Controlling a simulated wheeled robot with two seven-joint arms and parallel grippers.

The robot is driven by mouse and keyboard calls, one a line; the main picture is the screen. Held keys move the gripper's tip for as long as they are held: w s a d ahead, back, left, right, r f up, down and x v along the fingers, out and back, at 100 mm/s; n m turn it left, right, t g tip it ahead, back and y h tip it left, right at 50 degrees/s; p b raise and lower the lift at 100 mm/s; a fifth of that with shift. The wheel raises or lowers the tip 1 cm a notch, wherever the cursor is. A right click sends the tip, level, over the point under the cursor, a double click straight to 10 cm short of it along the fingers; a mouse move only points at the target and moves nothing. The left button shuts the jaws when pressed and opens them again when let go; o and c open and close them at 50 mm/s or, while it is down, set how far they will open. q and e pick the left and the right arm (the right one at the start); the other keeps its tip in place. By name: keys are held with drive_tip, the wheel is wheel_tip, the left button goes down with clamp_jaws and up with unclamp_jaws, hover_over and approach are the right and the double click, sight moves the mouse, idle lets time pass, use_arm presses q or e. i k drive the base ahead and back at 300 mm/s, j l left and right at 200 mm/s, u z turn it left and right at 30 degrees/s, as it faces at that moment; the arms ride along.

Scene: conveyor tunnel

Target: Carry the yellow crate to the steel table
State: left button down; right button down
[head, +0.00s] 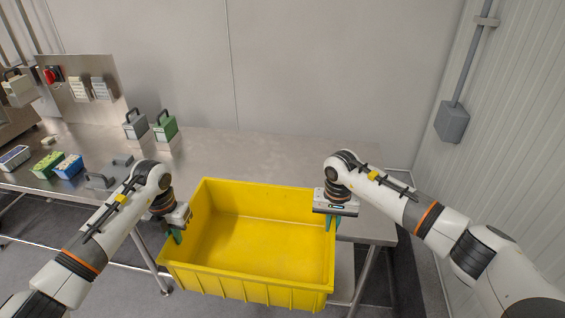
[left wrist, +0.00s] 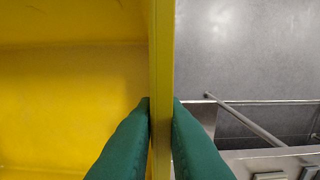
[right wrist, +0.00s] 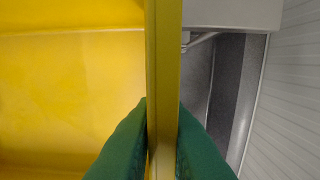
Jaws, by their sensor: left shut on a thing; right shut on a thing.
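The yellow crate (head: 258,285) is empty and hangs between my two grippers, in front of the steel table (head: 270,150). Its far part overlaps the table's front edge in the head view; whether it touches the table I cannot tell. My left gripper (head: 177,235) is shut on the crate's left wall, and in the left wrist view its green fingers (left wrist: 161,110) clasp the yellow wall (left wrist: 161,50). My right gripper (head: 331,222) is shut on the right wall, and in the right wrist view its fingers (right wrist: 162,115) clasp that wall (right wrist: 163,50).
On the table's left part stand a grey weight-like block with a handle (head: 136,125), a green one (head: 165,128), and several small boxes, including a blue one (head: 68,167). A steel panel with a red button (head: 53,75) stands behind. A grey wall box (head: 452,122) hangs at right. The table's middle is clear.

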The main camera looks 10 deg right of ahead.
sight(252, 175)
drive_tip(key=i, duration=1.35)
